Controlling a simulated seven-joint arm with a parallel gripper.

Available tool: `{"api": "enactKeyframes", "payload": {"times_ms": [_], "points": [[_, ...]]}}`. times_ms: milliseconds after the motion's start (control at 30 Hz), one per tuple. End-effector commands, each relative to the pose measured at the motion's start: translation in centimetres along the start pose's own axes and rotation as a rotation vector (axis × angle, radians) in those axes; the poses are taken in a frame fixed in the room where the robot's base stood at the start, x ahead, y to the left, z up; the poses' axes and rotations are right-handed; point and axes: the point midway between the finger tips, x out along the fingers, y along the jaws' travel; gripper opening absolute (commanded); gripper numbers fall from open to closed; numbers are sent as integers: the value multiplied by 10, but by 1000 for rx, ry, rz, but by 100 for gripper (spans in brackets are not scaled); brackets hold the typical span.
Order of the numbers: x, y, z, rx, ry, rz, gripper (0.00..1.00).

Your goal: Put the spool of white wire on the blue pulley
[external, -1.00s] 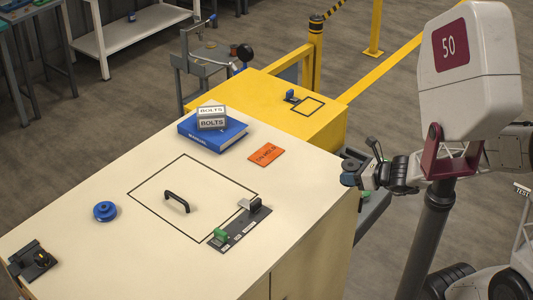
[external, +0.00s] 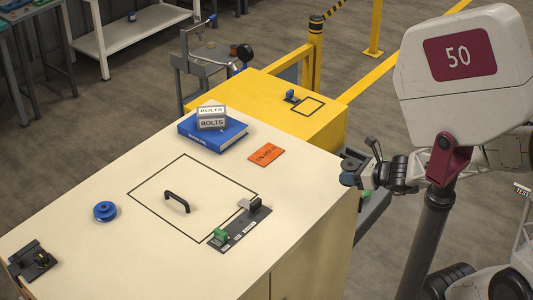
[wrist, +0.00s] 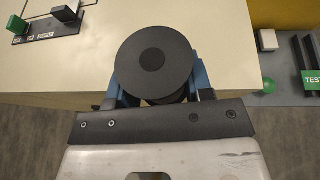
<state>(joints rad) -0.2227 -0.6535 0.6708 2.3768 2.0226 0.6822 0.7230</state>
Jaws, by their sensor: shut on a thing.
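My gripper (external: 350,174) is off the right edge of the cream bench and shut on a round dark thing. In the wrist view this thing shows as a dark disc (wrist: 153,52) between my blue fingers, seen flat on. It looks like the flange of a spool, but no white wire is visible, so I cannot tell its wire colour. The blue pulley (external: 105,211) lies on the bench top (external: 85,252) at the left, well apart from my gripper. Its top looks bare.
A black handle (external: 177,202) rises from the outlined panel. A grey switch plate (external: 240,231), a blue manual (external: 214,134) with boxes marked BOLTS (external: 211,118), an orange card (external: 266,154) and a black latch block (external: 34,261) are on the bench. A yellow cabinet (external: 262,92) stands behind.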

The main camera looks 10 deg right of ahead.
Motion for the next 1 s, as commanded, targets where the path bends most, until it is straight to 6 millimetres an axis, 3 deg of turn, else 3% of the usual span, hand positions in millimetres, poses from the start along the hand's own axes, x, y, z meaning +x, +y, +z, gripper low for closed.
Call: {"api": "enactKeyframes", "payload": {"times_ms": [367, 1000], "points": [[32, 11, 29, -43, -11, 94, 18], [138, 75, 109, -175, -40, 407, 18]]}}
